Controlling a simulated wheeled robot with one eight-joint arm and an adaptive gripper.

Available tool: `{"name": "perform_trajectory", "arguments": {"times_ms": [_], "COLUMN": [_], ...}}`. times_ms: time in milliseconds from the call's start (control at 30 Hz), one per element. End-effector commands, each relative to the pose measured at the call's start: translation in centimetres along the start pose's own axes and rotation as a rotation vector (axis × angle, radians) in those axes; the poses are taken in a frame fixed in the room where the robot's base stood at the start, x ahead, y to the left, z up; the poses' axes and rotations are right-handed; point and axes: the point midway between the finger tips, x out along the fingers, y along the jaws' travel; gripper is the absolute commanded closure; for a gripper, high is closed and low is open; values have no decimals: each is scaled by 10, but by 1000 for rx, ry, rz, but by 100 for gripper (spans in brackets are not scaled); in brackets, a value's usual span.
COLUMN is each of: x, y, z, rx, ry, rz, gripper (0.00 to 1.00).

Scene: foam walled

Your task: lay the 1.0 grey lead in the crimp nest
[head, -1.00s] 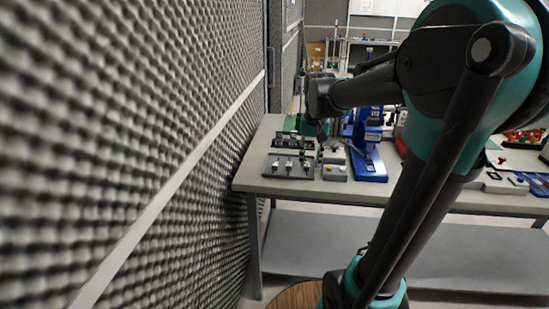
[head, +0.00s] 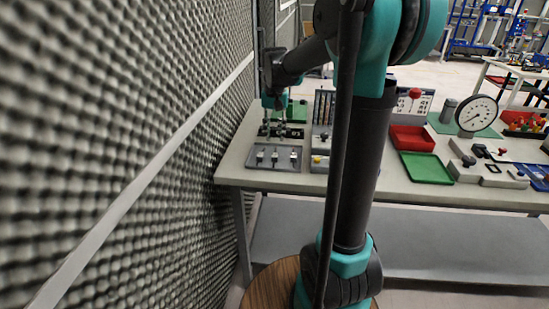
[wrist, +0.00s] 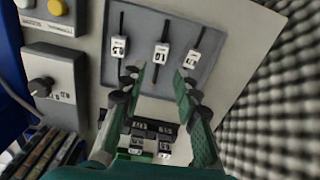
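My gripper (wrist: 158,72) is open and empty, its two green fingers apart, pointing toward a grey tray (wrist: 205,72). Three dark leads with white tags lie in the tray: a left lead (wrist: 119,46), a middle lead (wrist: 161,53) and a right lead (wrist: 192,59). The tags are too small to read surely, so I cannot tell which is the 1.0 grey lead. A black fixture (wrist: 152,127) with white labels shows between the fingers, lower down; I cannot tell if it is the crimp nest. In the head view, my gripper (head: 275,113) is above the table behind the tray (head: 262,165).
A foam wall (head: 130,120) runs close along the left. A grey box with a yellow button (head: 318,162) stands right of the tray. Red and green trays (head: 428,167) and a dial gauge (head: 477,115) are farther right on the table (head: 395,190).

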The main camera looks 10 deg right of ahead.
Motion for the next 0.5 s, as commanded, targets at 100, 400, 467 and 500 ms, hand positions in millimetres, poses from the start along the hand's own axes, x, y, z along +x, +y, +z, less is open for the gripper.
{"name": "perform_trajectory", "arguments": {"times_ms": [100,400,467,500], "x": [16,38,47,53], "y": [0,0,0,0], "z": [0,0,1,1], "rx": [0,0,0,0], "ry": [0,0,0,0], "rz": [0,0,0,0], "gripper": [69,69,69,69]}}
